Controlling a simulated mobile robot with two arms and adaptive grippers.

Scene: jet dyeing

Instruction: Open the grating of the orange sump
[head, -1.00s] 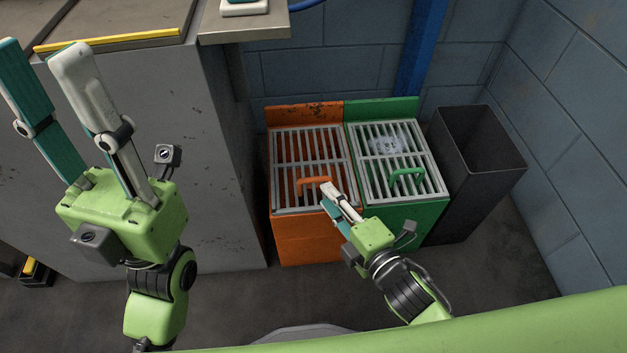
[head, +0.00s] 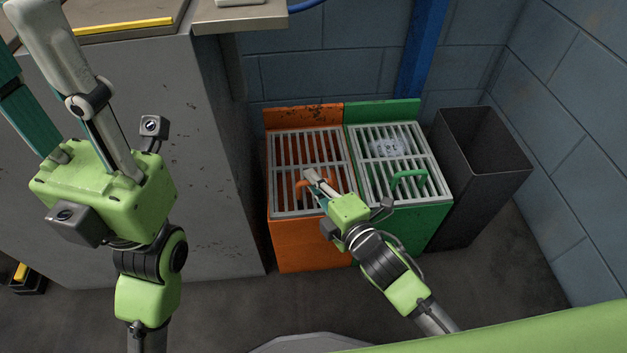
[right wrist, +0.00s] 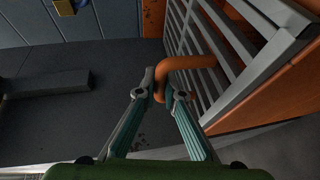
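The orange sump (head: 310,240) stands on the floor by the wall. Its grey slatted grating (head: 312,150) lies flat over the top. An orange loop handle (right wrist: 192,62) on the grating is partly covered by my right gripper in the head view. My right gripper (head: 312,180) is at this handle. In the right wrist view, its fingers (right wrist: 162,84) converge on the handle's bent end, with the handle between the tips. My left gripper (head: 28,70) is raised at the left, fingers apart and empty, with a fingertip cut off by the frame.
A green sump (head: 415,225) with its own grating and green handle (head: 408,180) adjoins on the right. A dark open bin (head: 480,185) stands beyond it. A large grey cabinet (head: 190,160) is at the left. The block wall is close behind.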

